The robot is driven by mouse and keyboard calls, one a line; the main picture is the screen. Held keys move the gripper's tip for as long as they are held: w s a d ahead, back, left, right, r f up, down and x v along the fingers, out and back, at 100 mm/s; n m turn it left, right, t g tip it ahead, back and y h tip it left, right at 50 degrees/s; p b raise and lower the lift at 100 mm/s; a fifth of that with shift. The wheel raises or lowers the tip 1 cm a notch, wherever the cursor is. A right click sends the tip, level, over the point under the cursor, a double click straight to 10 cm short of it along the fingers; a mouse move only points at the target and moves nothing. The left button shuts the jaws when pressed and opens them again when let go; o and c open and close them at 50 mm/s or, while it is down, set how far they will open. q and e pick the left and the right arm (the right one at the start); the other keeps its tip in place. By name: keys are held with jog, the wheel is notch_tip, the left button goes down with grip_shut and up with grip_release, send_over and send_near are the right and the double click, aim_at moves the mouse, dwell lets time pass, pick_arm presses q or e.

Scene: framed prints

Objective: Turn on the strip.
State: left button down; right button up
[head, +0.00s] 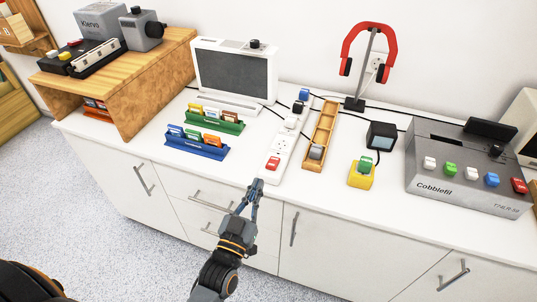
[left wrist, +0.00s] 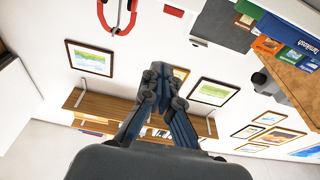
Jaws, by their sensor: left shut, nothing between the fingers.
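The white power strip (head: 283,148) lies on the white counter (head: 340,190), running from the front edge back toward the wall. Its red switch (head: 273,163) is at the near end; I cannot tell its position. Plugs sit in the far sockets. My left gripper (head: 256,184) is shut and empty, its tips at the counter's front edge, just short of the strip's near end and a little left of it. In the left wrist view the shut fingers (left wrist: 165,75) point away from the camera; the strip does not show there. My right gripper is not in view.
Right of the strip are a wooden tray (head: 307,165), a yellow block (head: 361,174) and a grey button machine (head: 460,180). To the left are blue (head: 197,150) and green racks (head: 210,122) and a monitor (head: 234,78). A headphone stand (head: 354,104) stands behind.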

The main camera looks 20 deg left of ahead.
pick_arm(q)
jog(key=shift+f, duration=0.15)
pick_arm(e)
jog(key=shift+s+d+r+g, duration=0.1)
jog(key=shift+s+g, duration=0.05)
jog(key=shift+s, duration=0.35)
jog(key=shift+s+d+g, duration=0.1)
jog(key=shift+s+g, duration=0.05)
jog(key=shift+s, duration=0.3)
pick_arm(q)
jog(key=shift+w, duration=0.15)
notch_tip(320, 180, up, 2)
jog(key=p, duration=0.1)
send_over(269, 175)
jog(key=shift+w+f, duration=0.1)
jog(key=shift+w, duration=0.4)
jog(key=f, duration=0.3)
jog(key=shift+s, duration=0.35)
jog(key=shift+s+f, duration=0.15)
jog(key=shift+f, duration=0.3)
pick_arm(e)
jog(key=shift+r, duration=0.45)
